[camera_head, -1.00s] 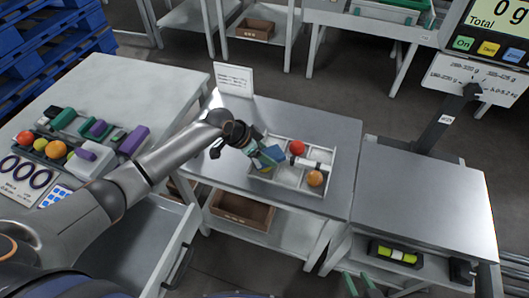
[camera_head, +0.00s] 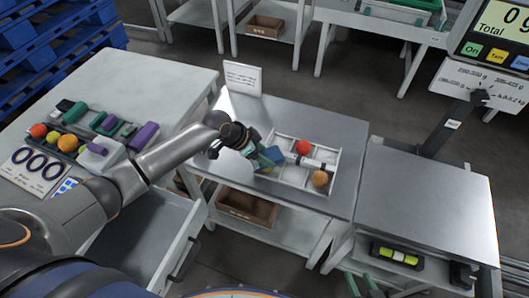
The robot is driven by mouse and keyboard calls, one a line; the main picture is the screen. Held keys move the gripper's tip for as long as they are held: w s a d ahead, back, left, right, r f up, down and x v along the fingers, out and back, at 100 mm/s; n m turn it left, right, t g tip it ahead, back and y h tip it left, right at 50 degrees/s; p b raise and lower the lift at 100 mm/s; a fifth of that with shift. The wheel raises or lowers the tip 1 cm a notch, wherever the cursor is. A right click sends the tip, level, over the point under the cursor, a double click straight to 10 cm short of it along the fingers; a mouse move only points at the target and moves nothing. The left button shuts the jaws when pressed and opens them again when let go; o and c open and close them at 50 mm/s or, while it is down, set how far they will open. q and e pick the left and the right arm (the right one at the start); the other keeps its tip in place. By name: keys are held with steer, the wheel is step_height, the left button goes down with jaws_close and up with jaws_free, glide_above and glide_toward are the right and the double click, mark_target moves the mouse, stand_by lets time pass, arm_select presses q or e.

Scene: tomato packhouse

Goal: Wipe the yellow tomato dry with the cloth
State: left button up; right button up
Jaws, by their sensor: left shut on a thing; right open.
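My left gripper (camera_head: 258,154), with green fingers, is shut on a folded blue cloth (camera_head: 273,154) at the left side of a white divided tray (camera_head: 293,182). A small patch of the yellow tomato (camera_head: 267,169) shows just under the cloth in the tray's left part; the gripper and cloth hide most of it. Whether the cloth touches it I cannot tell for sure. My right gripper (camera_head: 361,285) is open at the bottom edge, with only its green fingertips showing, low and away from the tray.
The tray also holds a red tomato (camera_head: 303,147) and an orange tomato (camera_head: 319,179). A sign (camera_head: 243,78) stands behind on the steel table (camera_head: 325,125). At left, a table (camera_head: 150,75) carries tools and more tomatoes. The bare steel surface (camera_head: 425,200) at right is clear.

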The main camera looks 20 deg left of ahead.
arm_select(q)
steer(key=shift+s+f, duration=0.2)
steer(key=shift+f, duration=0.2)
steer(key=shift+w+d, duration=0.2)
steer(key=shift+d, duration=0.05)
steer(key=shift+w+d+b, duration=0.45)
steer(key=shift+w+d, duration=0.1)
steer(key=shift+w, duration=0.1)
steer(key=shift+d, duration=0.1)
steer(key=shift+r, duration=0.15)
steer(key=shift+s+a+p, duration=0.45)
steer(key=shift+a+p, duration=0.15)
steer(key=shift+s+a, duration=0.4)
steer(key=shift+d, duration=0.1)
